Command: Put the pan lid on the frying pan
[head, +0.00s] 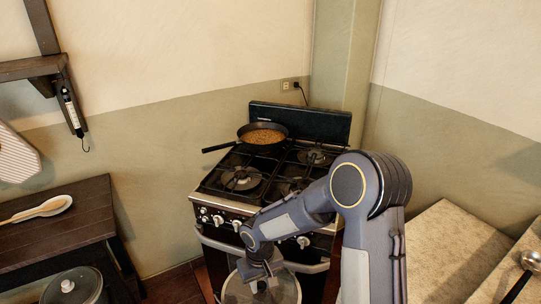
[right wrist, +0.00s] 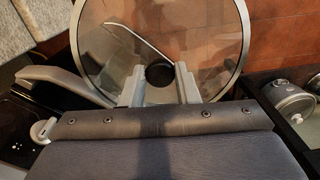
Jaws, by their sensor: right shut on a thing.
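The frying pan (head: 263,136) sits on the back left burner of the stove, its handle pointing left, with brown food inside. The glass pan lid (head: 283,290) with a metal rim hangs in front of the stove, low in the head view. My right gripper (head: 262,282) is shut on the lid's dark knob. In the right wrist view the lid (right wrist: 115,73) fills the top middle, and the gripper fingers (right wrist: 160,84) stand on both sides of the black knob (right wrist: 160,74). My left gripper is not in view.
The stove (head: 240,178) has bare burners in front of and beside the pan. A dark wooden table (head: 70,233) with a spoon on a rest (head: 42,209) stands at left. A covered pot (head: 75,288) is at lower left. A pale stone counter (head: 445,245) is at right.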

